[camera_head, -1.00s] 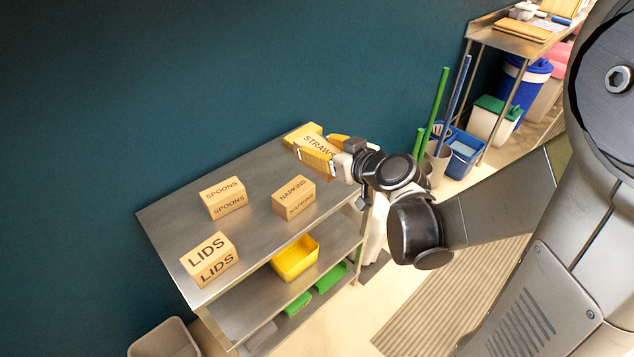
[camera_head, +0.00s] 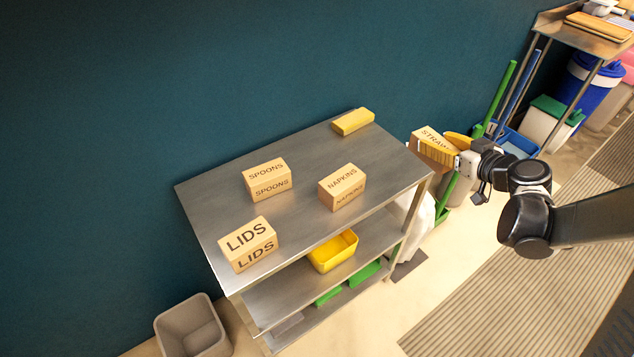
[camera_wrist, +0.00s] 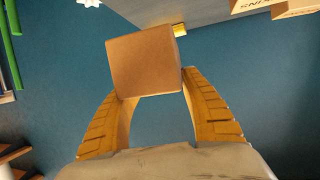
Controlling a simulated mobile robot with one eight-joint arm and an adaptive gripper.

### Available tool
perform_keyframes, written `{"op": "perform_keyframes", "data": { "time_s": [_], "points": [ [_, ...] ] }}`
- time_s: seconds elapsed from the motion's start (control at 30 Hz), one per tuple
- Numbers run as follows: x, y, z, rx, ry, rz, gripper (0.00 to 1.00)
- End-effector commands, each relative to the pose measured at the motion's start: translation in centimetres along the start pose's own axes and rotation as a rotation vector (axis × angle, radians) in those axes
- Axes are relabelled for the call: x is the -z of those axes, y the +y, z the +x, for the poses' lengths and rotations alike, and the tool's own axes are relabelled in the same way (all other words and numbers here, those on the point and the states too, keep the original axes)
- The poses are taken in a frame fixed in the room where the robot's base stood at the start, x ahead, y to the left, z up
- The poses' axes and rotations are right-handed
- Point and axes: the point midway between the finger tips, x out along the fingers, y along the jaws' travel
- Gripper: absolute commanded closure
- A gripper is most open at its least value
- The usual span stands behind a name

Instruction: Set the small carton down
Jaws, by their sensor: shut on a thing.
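The small carton labelled STRAWS (camera_head: 431,142) is held in the air by my gripper (camera_head: 448,150), just beyond the right end of the steel table (camera_head: 300,215). In the wrist view the carton (camera_wrist: 144,64) shows a plain brown face between the two yellow fingers of my gripper (camera_wrist: 153,92). The fingers are shut on it. The carton's underside and far side are hidden.
Cartons marked SPOONS (camera_head: 268,180), NAPKINS (camera_head: 342,186) and LIDS (camera_head: 247,245) stand on the tabletop. A yellow block (camera_head: 353,121) lies at its far corner. Bare steel lies between them. A yellow bin (camera_head: 333,251) sits on the shelf below.

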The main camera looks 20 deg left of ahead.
Motion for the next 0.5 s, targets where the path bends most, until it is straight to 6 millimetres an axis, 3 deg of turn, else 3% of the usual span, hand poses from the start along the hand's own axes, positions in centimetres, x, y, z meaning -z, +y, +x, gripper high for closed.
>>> {"op": "perform_keyframes", "data": {
  "time_s": [0.27,0.5],
  "points": [
    [-1.5,-1.1,4.5,0.066,0.008,-0.027,0.8],
    [-3.1,-3.1,11.0,0.066,0.008,-0.026,0.8]
  ]
}}
